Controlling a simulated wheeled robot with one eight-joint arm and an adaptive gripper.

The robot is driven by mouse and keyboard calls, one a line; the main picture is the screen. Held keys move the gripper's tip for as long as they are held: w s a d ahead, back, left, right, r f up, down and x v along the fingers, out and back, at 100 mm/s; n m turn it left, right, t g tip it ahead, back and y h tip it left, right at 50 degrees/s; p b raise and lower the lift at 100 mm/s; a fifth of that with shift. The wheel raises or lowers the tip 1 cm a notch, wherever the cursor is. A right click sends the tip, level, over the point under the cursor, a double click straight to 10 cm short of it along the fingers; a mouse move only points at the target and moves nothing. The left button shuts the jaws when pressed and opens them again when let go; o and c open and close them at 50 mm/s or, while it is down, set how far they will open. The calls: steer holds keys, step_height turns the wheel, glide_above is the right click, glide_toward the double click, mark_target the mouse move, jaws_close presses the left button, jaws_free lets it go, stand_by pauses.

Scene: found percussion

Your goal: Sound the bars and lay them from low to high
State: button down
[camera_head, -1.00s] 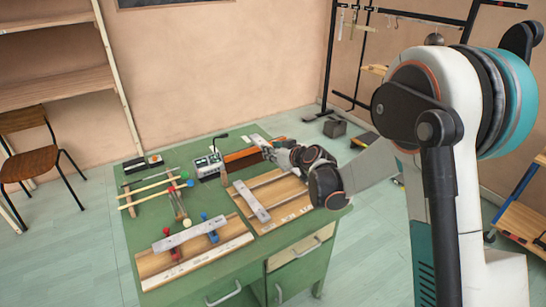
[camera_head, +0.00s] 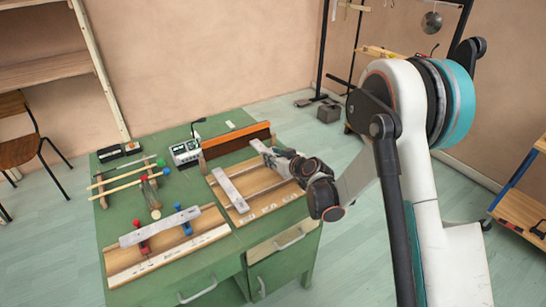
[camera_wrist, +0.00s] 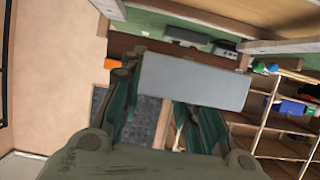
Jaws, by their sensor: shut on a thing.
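My gripper (camera_head: 278,160) is shut on a grey metal bar (camera_wrist: 195,80), which spans its fingers in the wrist view. In the head view the held bar (camera_head: 262,151) is over the far right part of the right wooden tray (camera_head: 254,192); I cannot tell whether it touches. A second grey bar (camera_head: 230,188) lies across that tray's left part. A third bar (camera_head: 160,226) rests on red (camera_head: 143,247) and blue (camera_head: 184,226) supports at the left wooden board (camera_head: 190,247).
A small grey device (camera_head: 185,152) and a black box (camera_head: 110,153) stand at the back of the green table (camera_head: 118,215). A stand with a hanging disc (camera_head: 431,22) is behind.

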steer(key=shift+f+b, duration=0.1)
steer(key=shift+b, duration=0.2)
step_height(320, 180, down, 2)
steer(key=shift+f+b, duration=0.15)
steer(key=shift+b, duration=0.8)
steer(key=shift+f, duration=1.85)
steer(key=shift+f, duration=0.35)
steer(key=c, duration=1.1)
jaws_free()
steer(key=shift+s, duration=0.1)
steer(key=v, duration=1.2)
steer(key=shift+f, duration=0.1)
